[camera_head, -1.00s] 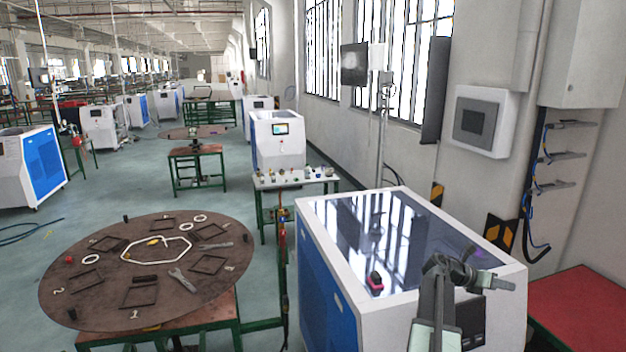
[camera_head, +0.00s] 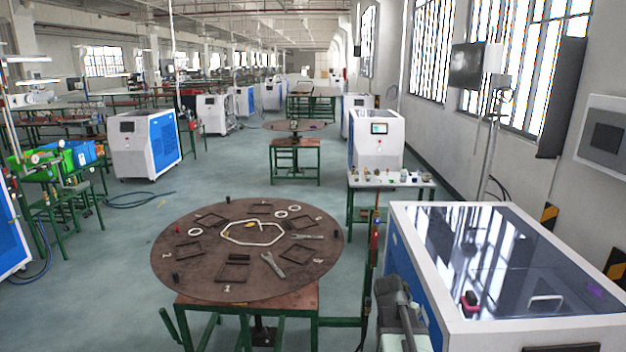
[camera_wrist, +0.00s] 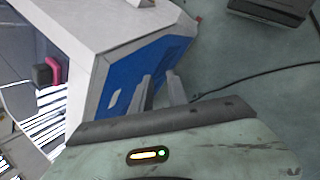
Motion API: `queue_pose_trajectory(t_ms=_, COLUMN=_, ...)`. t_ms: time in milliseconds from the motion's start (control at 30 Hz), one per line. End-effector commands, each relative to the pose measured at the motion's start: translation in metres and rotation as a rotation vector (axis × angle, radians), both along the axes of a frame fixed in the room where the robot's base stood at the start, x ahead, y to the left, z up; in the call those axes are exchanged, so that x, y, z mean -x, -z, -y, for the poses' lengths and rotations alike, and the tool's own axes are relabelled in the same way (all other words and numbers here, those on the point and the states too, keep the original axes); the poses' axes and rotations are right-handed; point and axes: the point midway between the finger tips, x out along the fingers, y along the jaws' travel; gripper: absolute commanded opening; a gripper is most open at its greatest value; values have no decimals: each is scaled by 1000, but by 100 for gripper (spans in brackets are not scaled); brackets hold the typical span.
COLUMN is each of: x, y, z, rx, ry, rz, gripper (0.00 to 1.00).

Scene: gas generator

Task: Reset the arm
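My arm (camera_head: 398,315) is low at the bottom of the head view, between the round table and the white-and-blue machine (camera_head: 470,255). Its gripper end is hard to make out there. In the wrist view my gripper (camera_wrist: 158,75) has its two grey fingers apart with nothing between them. Behind the fingers is the blue side panel (camera_wrist: 165,60) of a white machine, and grey-green floor shows to the right.
The round brown table (camera_head: 180,268) holds frames, rings and a wrench (camera_head: 272,264). A small white table (camera_head: 392,180) stands behind. Open floor (camera_head: 120,270) lies left.

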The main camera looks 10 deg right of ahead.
Motion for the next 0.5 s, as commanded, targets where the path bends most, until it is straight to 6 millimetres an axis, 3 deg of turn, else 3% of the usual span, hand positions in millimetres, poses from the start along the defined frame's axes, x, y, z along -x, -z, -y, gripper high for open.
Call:
queue_pose_trajectory(t_ms=33, x=-2, y=5, z=-42, rx=-59, ry=51, rz=36, gripper=20)
queue_pose_trajectory(t_ms=200, x=0, y=16, z=-151, rx=-237, ry=247, rz=99, gripper=20)
queue_pose_trajectory(t_ms=467, x=25, y=21, z=-277, rx=-421, ry=485, rz=77, gripper=20)
queue_pose_trajectory(t_ms=500, x=23, y=45, z=-273, rx=-418, ry=489, rz=80, gripper=20)
